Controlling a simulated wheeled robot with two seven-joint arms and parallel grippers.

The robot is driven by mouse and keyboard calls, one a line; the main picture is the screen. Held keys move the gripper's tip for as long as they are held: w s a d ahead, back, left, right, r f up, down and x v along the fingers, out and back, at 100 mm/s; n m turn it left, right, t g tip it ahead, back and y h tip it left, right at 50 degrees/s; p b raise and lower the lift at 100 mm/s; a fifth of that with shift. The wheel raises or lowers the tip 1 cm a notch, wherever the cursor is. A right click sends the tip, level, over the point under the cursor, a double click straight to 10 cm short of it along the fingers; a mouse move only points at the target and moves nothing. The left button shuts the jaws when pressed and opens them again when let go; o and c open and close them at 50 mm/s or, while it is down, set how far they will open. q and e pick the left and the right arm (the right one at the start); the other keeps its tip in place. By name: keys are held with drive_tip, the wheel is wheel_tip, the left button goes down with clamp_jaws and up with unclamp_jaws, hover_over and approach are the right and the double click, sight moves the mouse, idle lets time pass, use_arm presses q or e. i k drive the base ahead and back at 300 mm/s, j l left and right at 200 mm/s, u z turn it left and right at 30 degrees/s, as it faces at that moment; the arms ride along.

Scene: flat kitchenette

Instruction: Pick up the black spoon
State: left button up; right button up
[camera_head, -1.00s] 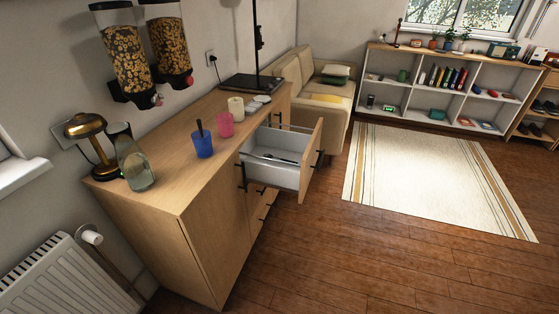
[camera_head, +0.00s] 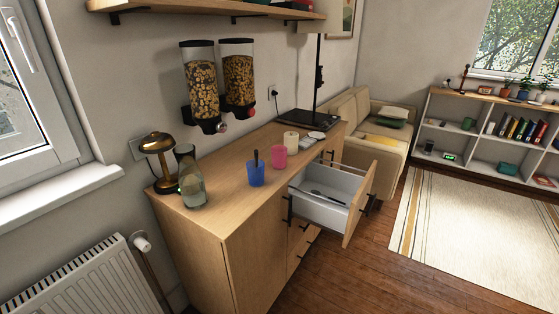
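A dark spoon-like utensil (camera_head: 328,196) lies in the open white drawer (camera_head: 322,213) of the wooden cabinet. It is small in view, and I cannot tell for sure that it is a spoon. Another dark handle (camera_head: 256,158) sticks up out of the blue cup (camera_head: 256,174) on the cabinet top; its lower part is hidden in the cup. Neither of my grippers is in view.
The drawer front (camera_head: 360,207) juts over the floor. Wooden floor (camera_head: 400,280) in front is free.

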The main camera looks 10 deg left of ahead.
sight(314, 192)
drive_tip(key=i+l+z, duration=0.55)
drive_tip(key=i+z, duration=0.4)
drive_tip(key=i+l, duration=0.15)
drive_tip(key=i, duration=0.55)
drive_tip(key=i+l+z, duration=0.1)
drive_tip(key=i, duration=0.55)
drive_tip(key=i+u, duration=0.3)
drive_tip(key=u, duration=0.15)
drive_tip(key=i+u, duration=0.25)
drive_tip(key=u, duration=0.2)
drive_tip(key=i+l+u, duration=0.2)
drive_tip(key=u, duration=0.3)
drive_tip(key=i+l+u, duration=0.3)
drive_tip(key=u, duration=0.15)
drive_tip(key=i+l+u, duration=0.15)
drive_tip(key=l+u, duration=0.15)
drive_tip(key=u, duration=0.15)
